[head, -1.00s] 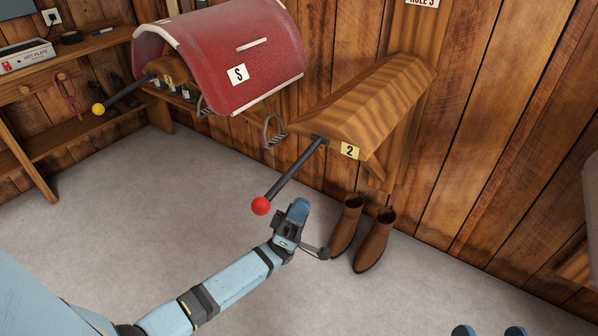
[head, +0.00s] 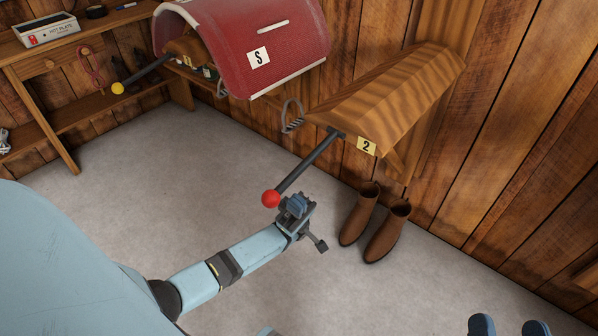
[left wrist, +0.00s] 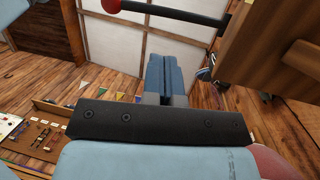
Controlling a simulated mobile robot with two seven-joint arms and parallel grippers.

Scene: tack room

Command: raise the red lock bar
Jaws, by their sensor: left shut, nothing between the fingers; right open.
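The red lock bar is a dark rod (head: 308,163) with a red ball end (head: 271,198). It slants out and down in the head view from the wooden saddle rack (head: 385,90) labelled 2. In the left wrist view the rod (left wrist: 175,12) and red ball (left wrist: 111,5) cross the top edge, beyond my fingertips. My left gripper (head: 298,204) is shut and empty, just right of the ball; its fingers also show in the left wrist view (left wrist: 165,72). I cannot tell whether it touches the bar. My right gripper (head: 508,327) is open at the bottom edge, fingertips only.
A second bar with a yellow ball (head: 118,88) sticks out near the red saddle-shaped cover (head: 250,45). Brown boots (head: 372,225) stand below rack 2. A shelf bench (head: 40,90) is at left.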

